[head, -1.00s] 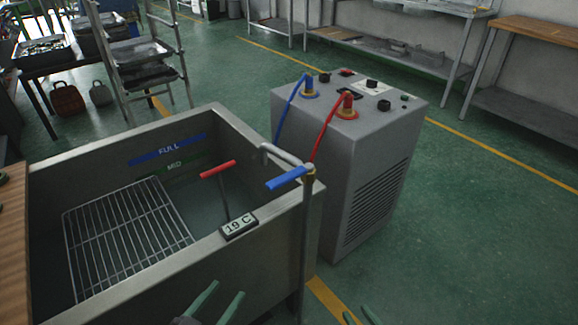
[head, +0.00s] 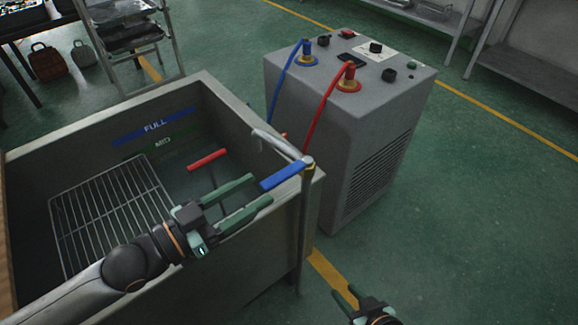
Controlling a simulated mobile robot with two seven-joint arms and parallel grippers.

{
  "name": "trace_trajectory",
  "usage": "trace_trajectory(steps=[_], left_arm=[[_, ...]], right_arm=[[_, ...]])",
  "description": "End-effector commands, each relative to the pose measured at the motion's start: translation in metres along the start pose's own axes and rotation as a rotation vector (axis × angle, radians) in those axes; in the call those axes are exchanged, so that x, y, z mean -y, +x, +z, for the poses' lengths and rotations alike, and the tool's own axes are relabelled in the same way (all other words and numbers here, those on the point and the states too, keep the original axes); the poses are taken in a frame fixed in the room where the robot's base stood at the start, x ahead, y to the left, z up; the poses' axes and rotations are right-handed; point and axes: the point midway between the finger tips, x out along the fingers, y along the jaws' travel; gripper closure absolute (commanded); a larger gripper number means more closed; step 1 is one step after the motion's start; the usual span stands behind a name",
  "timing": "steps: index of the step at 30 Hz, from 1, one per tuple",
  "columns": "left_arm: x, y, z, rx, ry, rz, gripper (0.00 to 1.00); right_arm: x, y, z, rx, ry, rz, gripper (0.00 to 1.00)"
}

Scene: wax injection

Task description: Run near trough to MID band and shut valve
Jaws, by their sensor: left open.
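The near trough (head: 222,93) is a grey metal tank with a blue FULL band (head: 154,128) above a green MID band (head: 162,143) on its inner wall. A wire rack (head: 110,215) lies inside; I cannot tell the water level clearly. The valve has a blue lever (head: 282,176) on a post at the trough's right corner, beside a grey spout (head: 276,143). My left gripper (head: 262,190) is open and empty, its fingertips just left of the blue lever, apparently apart from it. My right gripper (head: 344,289) is open and empty, low at the bottom edge.
A red T-handle (head: 207,160) stands inside the trough near my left gripper. A grey chiller cabinet (head: 345,130) with a red hose (head: 318,110) and a blue hose (head: 281,85) stands behind the valve. Green floor (head: 480,220) is clear at right.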

Motion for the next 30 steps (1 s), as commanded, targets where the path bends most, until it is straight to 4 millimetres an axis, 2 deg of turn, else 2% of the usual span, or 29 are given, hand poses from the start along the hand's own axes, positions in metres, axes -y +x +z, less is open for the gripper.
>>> trace_trajectory(steps=[1, 9, 15, 21, 28, 30], left_arm=[[0.0, 0.01, -0.001, -0.006, 0.0, 0.001, 0.43], [0.0, 0.057, -0.001, -0.003, 0.001, 0.0, 0.43], [0.0, 0.08, 0.0, -0.001, 0.0, 0.0, 0.43], [0.0, 0.088, 0.0, 0.0, 0.001, 0.0, 0.43], [0.0, 0.088, 0.0, 0.001, 0.001, 0.0, 0.43], [0.0, 0.088, 0.0, 0.001, 0.001, -0.001, 0.5]], right_arm=[[0.0, 0.001, 0.001, 0.0, 0.0, 0.0, 0.63], [-0.001, 0.002, 0.002, -0.001, -0.001, 0.001, 0.63], [-0.001, 0.003, 0.003, -0.002, -0.001, 0.002, 0.63], [-0.001, 0.003, 0.003, -0.002, -0.001, 0.002, 0.63], [-0.002, 0.003, 0.003, -0.002, -0.001, 0.002, 0.63], [-0.002, 0.003, 0.003, -0.002, -0.001, 0.003, 0.63]])
